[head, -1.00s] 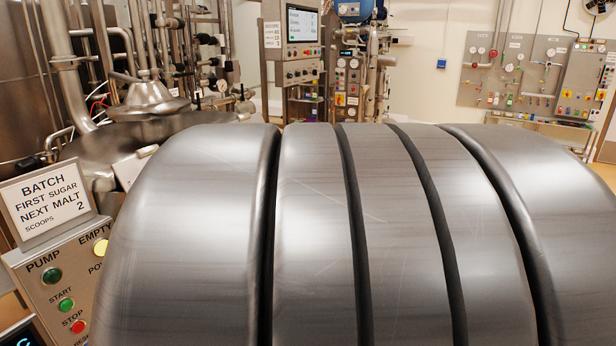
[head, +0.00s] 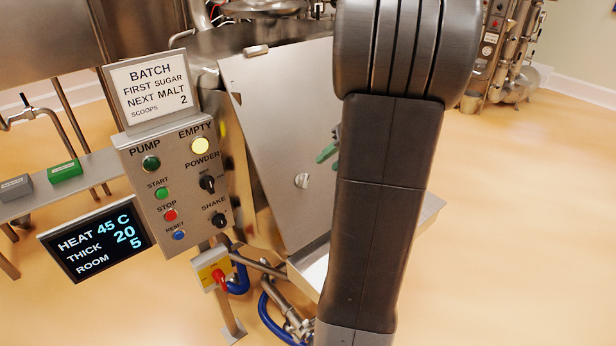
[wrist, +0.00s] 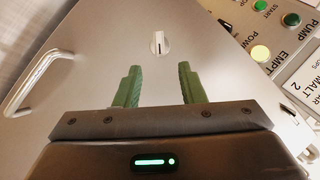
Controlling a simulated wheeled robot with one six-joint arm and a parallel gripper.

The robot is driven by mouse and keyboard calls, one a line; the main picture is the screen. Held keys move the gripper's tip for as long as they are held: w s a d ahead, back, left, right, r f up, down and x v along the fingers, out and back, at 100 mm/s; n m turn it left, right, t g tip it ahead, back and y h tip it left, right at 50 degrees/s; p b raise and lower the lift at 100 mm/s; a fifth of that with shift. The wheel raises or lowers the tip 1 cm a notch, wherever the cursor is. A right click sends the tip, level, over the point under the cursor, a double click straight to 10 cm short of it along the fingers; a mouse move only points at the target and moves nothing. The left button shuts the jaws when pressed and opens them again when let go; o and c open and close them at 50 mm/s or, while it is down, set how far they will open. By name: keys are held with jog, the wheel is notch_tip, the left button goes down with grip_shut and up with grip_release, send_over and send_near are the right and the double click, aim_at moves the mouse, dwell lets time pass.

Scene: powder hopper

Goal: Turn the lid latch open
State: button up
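The lid latch (head: 301,181) is a small pale round knob with a raised bar, on the sloping grey steel hopper lid (head: 275,100). In the wrist view the latch (wrist: 158,43) lies straight beyond my fingers, with its bar running nearly up and down in the picture. My gripper (wrist: 158,85) has two green fingers, spread apart with nothing between them. The fingers stop short of the latch. In the head view my arm hides most of the gripper; a green finger (head: 328,153) shows just above and right of the latch. The lid lies flat and looks shut.
A bar handle (wrist: 35,82) stands out from the lid, left in the wrist view. Left of the lid is a control panel (head: 177,180) with buttons, knobs and a batch sign (head: 150,88). A screen (head: 97,240) stands lower left. The floor at right is clear.

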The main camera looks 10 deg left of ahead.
aim_at(308, 179)
jog(key=x, duration=0.9)
jog(key=shift+f, duration=0.15)
jog(key=c, duration=0.6)
jog(key=shift+c, duration=0.2)
